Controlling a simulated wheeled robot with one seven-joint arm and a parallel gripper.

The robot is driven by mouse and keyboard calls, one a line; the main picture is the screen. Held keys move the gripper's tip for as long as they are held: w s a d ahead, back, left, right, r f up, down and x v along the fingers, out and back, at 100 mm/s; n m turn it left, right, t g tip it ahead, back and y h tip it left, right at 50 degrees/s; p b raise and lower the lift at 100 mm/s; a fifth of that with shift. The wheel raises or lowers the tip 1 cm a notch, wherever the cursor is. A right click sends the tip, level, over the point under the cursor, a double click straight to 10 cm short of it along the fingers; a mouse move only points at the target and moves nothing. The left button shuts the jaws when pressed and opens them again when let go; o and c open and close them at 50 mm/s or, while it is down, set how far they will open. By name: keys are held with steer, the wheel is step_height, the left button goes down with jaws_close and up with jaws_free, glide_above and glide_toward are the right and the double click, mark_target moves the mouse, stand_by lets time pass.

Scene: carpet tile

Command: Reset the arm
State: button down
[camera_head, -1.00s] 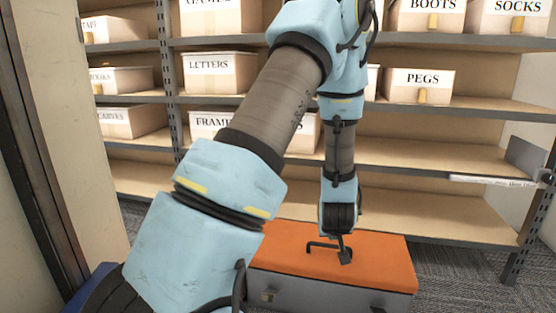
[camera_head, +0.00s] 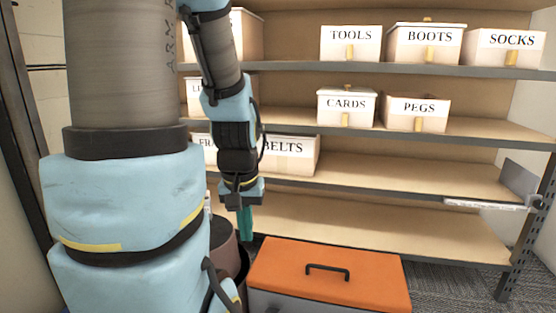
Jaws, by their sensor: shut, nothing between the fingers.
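My arm (camera_head: 125,200) fills the left of the head view, in light blue and grey-brown segments. Its far part hangs down in front of the shelves. My gripper (camera_head: 245,222) points down at its end, with narrow teal fingers shut together and nothing seen between them. It is apart from the orange-lidded chest (camera_head: 370,275), above and left of it. The chest's black handle (camera_head: 328,268) stands free on the shut lid.
A metal shelf unit (camera_head: 400,138) spans the back, with labelled boxes such as BELTS (camera_head: 290,153), CARDS (camera_head: 346,105) and PEGS (camera_head: 417,110). A dark round container (camera_head: 228,245) stands left of the chest, partly hidden by my arm. Carpet (camera_head: 450,290) is clear at the right.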

step_height(320, 180, up, 32)
steer(key=p, duration=3.1)
steer(key=shift+r, duration=0.25)
